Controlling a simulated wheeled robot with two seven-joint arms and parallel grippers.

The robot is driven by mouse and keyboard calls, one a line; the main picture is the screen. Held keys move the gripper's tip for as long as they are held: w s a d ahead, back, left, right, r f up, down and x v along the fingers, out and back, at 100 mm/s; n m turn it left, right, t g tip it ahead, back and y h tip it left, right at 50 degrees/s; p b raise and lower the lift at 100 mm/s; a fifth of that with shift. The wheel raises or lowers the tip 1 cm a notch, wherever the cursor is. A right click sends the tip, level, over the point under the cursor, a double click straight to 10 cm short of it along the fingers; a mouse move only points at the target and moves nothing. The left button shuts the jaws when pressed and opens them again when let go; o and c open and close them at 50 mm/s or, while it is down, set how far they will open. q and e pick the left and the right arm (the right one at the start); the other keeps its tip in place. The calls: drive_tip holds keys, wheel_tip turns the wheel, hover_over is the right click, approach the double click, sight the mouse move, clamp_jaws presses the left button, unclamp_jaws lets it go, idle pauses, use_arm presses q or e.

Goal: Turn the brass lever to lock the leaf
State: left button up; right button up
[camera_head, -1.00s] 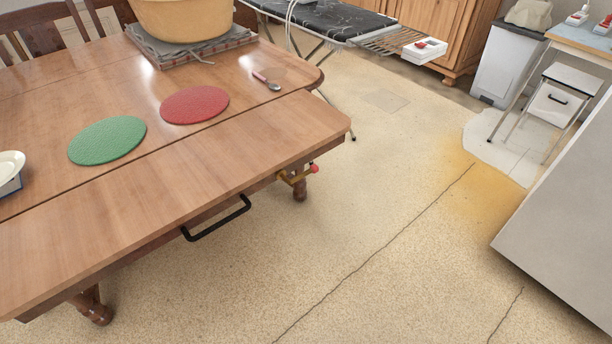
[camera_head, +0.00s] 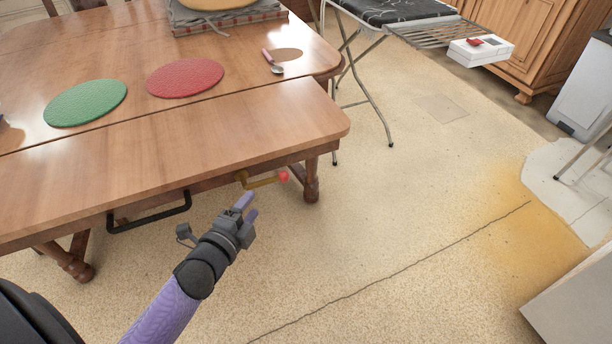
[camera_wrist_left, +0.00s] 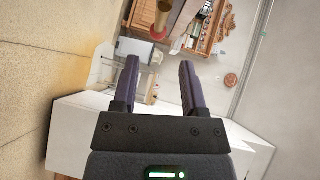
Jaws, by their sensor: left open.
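The brass lever (camera_head: 262,182) with a red knob (camera_head: 283,176) sits under the right part of the table leaf's front edge. It points sideways to the right. The leaf (camera_head: 170,140) is the front part of the wooden table and looks level. My left gripper (camera_head: 247,207) is just below and in front of the lever's pivot end, and I see no clear contact. In the left wrist view the two purple fingers (camera_wrist_left: 159,63) are apart with nothing between them. The lever's brass part (camera_wrist_left: 170,15) shows beyond the fingertips, at the top. My right gripper is not in view.
A black handle (camera_head: 150,212) hangs under the leaf, left of the lever. A table leg (camera_head: 311,180) stands behind the knob. Green (camera_head: 86,103) and red (camera_head: 186,77) mats and a spoon (camera_head: 273,62) lie on the table. The floor right of the table is open.

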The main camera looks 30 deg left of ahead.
sight(266, 184)
use_arm(q)
drive_tip(key=w+b, duration=0.1)
drive_tip(key=w, duration=0.1)
drive_tip(key=w+f+b, duration=0.1)
drive_tip(key=w, duration=0.2)
drive_tip(key=w+a+b, duration=0.1)
drive_tip(key=w, duration=0.2)
drive_tip(key=shift+w+f+b, duration=0.2)
drive_tip(key=shift+f+b, duration=0.15)
drive_tip(key=shift+b, duration=0.05)
drive_tip(key=shift+w, duration=0.25)
drive_tip(key=shift+r, duration=0.1)
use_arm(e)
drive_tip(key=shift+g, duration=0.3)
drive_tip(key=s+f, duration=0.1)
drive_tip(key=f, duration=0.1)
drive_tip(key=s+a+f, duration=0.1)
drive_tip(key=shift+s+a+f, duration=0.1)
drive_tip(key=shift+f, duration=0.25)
use_arm(q)
drive_tip(key=c, duration=0.7)
clamp_jaws()
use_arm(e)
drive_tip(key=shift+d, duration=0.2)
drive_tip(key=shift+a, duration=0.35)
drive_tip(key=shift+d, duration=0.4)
